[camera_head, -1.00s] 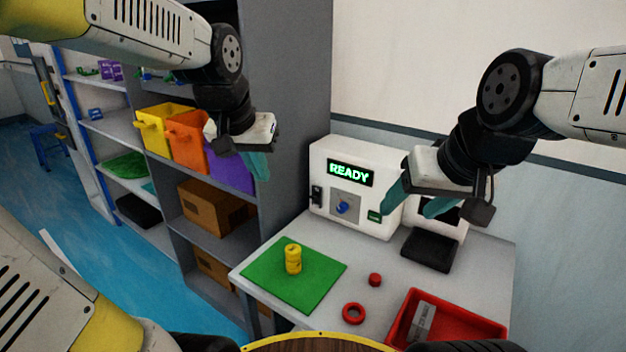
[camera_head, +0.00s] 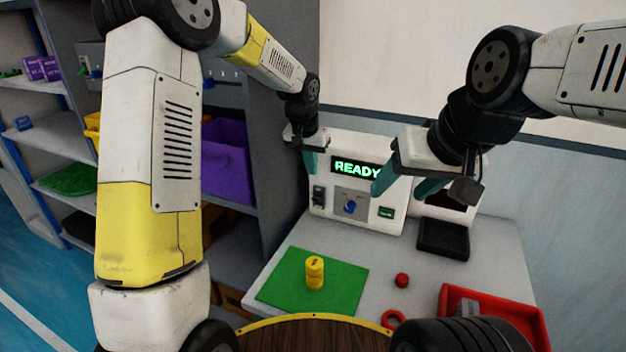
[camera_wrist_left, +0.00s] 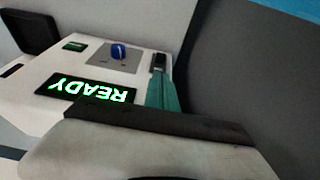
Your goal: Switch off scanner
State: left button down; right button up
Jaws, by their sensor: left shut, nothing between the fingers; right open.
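The scanner (camera_head: 333,215) is a white box at the back of the table. Its display (camera_head: 354,168) is lit and reads READY in green. A blue knob (camera_head: 350,205) sits on a grey plate, and a black switch (camera_head: 318,196) is at the left of the front face. My left gripper (camera_head: 309,163) is shut and empty, just above the switch. In the left wrist view, its teal fingers (camera_wrist_left: 161,92) point at the black switch (camera_wrist_left: 158,62); I cannot tell whether they touch. My right gripper (camera_head: 402,188) is open and empty, in front of the scanner's right side.
A yellow cylinder part (camera_head: 314,272) stands on a green mat (camera_head: 275,290). A red ring (camera_head: 393,318), a small red part (camera_head: 402,280) and a red tray (camera_head: 446,303) lie to the right. A shelf with a purple bin (camera_head: 226,170) stands left of the scanner.

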aim_at(315, 198)
pick_arm(q)
jog(key=shift+f, duration=0.1)
jog(key=x, duration=1)
dwell(0.4)
